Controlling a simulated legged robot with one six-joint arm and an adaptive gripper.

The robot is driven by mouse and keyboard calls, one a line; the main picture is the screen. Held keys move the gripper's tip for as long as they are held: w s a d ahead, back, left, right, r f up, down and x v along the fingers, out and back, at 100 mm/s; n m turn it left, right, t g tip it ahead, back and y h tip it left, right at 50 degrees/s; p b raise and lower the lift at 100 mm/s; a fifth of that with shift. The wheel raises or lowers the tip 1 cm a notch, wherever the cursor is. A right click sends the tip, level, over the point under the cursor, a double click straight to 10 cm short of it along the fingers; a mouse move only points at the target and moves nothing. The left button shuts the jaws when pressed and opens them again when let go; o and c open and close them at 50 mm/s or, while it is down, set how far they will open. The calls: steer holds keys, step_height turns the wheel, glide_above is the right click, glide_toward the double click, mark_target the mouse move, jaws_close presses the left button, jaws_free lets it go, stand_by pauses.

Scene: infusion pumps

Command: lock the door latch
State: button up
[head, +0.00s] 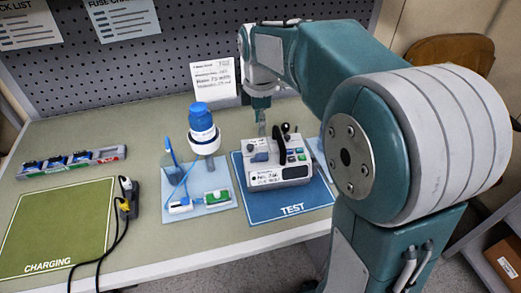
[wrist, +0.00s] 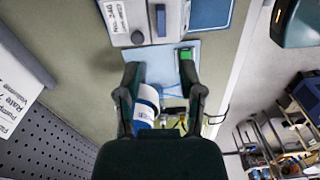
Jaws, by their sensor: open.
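The infusion pump (head: 278,172), a white box with a label and coloured buttons, stands on the blue TEST mat (head: 290,208). A dark lever (head: 286,128) that looks like the door latch stands up from its top; its locked state cannot be told. In the wrist view, part of the pump (wrist: 122,35) shows at the top, with a dark upright part (wrist: 160,20) beyond the fingertips. My gripper (head: 262,128) points down at the pump's back left, near the lever. In the wrist view my gripper (wrist: 158,68) has its fingers apart, with nothing held between them.
A blue-capped bottle (head: 201,125) stands left of the pump, above a light blue mat (head: 212,208) with a small green device (head: 217,196). A paper note (head: 213,83) stands behind. The green CHARGING mat (head: 55,230) and black cables (head: 122,215) lie left.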

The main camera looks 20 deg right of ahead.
mark_target(260, 154)
step_height(260, 154, down, 11)
steer(key=shift+r, duration=0.2)
stand_by(0.3)
jaws_close()
